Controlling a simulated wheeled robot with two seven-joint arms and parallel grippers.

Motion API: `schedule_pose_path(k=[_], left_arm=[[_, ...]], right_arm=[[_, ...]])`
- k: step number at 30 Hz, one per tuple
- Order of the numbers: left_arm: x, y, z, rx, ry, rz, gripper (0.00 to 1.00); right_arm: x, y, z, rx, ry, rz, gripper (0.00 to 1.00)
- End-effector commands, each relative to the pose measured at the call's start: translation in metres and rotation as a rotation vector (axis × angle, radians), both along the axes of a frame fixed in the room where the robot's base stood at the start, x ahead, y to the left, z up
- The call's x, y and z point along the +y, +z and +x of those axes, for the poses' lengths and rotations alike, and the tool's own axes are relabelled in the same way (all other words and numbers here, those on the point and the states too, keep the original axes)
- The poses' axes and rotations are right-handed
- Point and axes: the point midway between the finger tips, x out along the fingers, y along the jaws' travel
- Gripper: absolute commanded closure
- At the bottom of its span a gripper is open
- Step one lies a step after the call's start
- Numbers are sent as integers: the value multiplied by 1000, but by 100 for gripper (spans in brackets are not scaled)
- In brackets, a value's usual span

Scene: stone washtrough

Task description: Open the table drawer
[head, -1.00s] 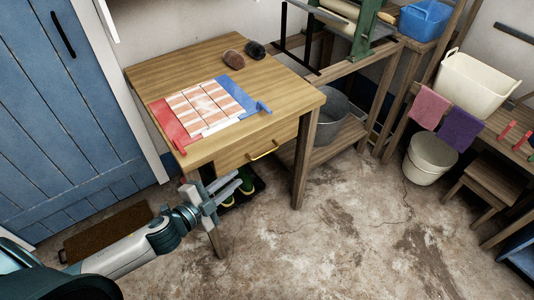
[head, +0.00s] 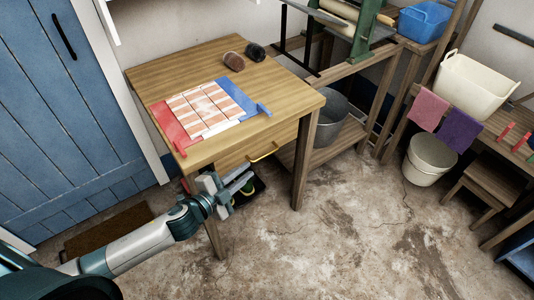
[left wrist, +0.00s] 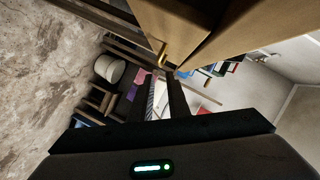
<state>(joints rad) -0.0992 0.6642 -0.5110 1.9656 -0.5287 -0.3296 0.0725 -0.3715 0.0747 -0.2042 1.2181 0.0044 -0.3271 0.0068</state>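The wooden table (head: 185,57) stands against the wall. Its drawer (head: 285,136) appears closed, with a brass handle (head: 263,151) on the front. My left gripper (head: 251,175) is open and empty, just in front of and below the handle in the head view, with its fingers pointing toward it. In the left wrist view, the handle (left wrist: 162,54) shows beyond the two separated fingertips (left wrist: 162,80), and I see no contact. The gripper hides part of the drawer's lower left side. My right gripper is not in view.
A metal tub (head: 331,118) stands right of the table, and a blue door (head: 60,110) is at left.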

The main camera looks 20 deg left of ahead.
Motion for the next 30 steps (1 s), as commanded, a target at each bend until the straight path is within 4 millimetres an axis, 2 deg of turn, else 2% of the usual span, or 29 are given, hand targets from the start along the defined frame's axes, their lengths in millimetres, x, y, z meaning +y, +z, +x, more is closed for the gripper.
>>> schedule_pose_path(k=[18, 24, 30], left_arm=[[-34, -21, 93, -1, 1, -1, 85], [-39, -26, 107, 1, -1, 0, 85], [-41, -26, 111, 0, -1, 0, 85]], right_arm=[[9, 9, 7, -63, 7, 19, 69], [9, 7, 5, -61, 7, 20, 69], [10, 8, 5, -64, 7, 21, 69]])
